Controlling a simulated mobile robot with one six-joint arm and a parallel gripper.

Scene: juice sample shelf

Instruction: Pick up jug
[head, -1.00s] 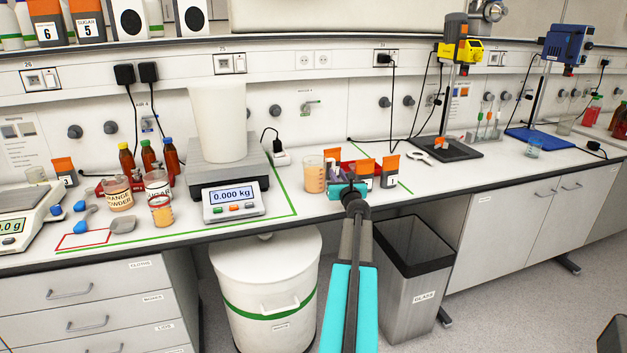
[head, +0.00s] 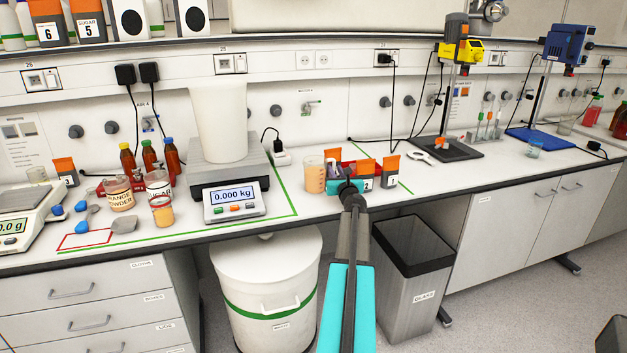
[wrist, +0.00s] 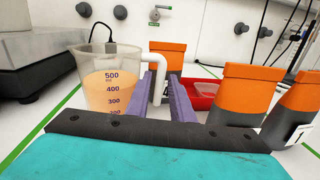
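The jug (head: 315,175) is a clear measuring vessel with orange liquid, upright on the bench right of the large scale. In the wrist view the jug (wrist: 105,82) shows volume marks and a pale handle (wrist: 158,72) on its right side. My gripper (wrist: 165,92) is open, its two purple fingers apart, with the handle showing between and just beyond the tips. I cannot tell whether either finger touches the handle. In the head view my gripper (head: 335,170) is low beside the jug's right side. The jug's lower part is hidden in the wrist view.
Orange-topped packs (wrist: 246,92) and a red tray (wrist: 201,92) stand close right of and behind my gripper. The large scale (head: 225,170) bears a tall white container (head: 217,120) to the left.

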